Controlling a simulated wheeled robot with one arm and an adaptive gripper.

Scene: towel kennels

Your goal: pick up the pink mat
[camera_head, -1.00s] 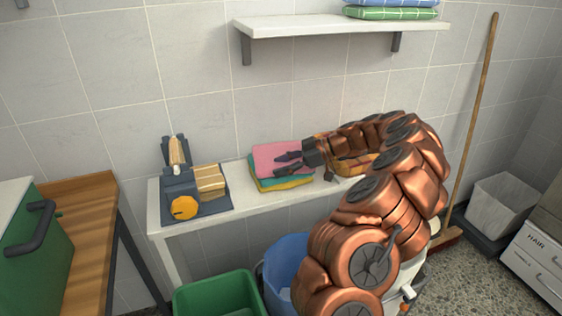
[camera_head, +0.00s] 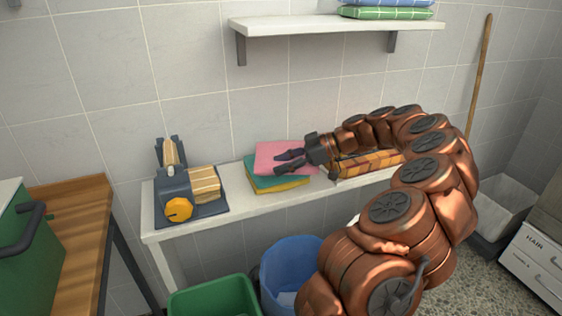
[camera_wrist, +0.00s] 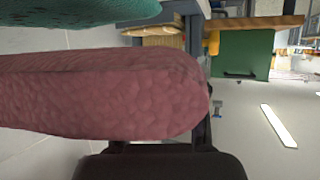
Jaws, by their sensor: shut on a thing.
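The pink mat (camera_head: 278,153) is a folded, textured pink cloth above a folded teal mat (camera_head: 258,182) and a yellow one (camera_head: 290,187) on the white wall bench. My gripper (camera_head: 283,162) reaches in from the right and is shut on the pink mat's near right edge. In the wrist view the pink mat (camera_wrist: 110,95) fills the left and middle, with a gap between it and the teal mat (camera_wrist: 80,10). The mat's far side and the exact finger contact are hidden.
A dark machine with a yellow knob (camera_head: 178,209) stands left on the bench (camera_head: 240,207). A shelf (camera_head: 335,25) hangs above. Green (camera_head: 213,297) and blue (camera_head: 290,262) bins stand below.

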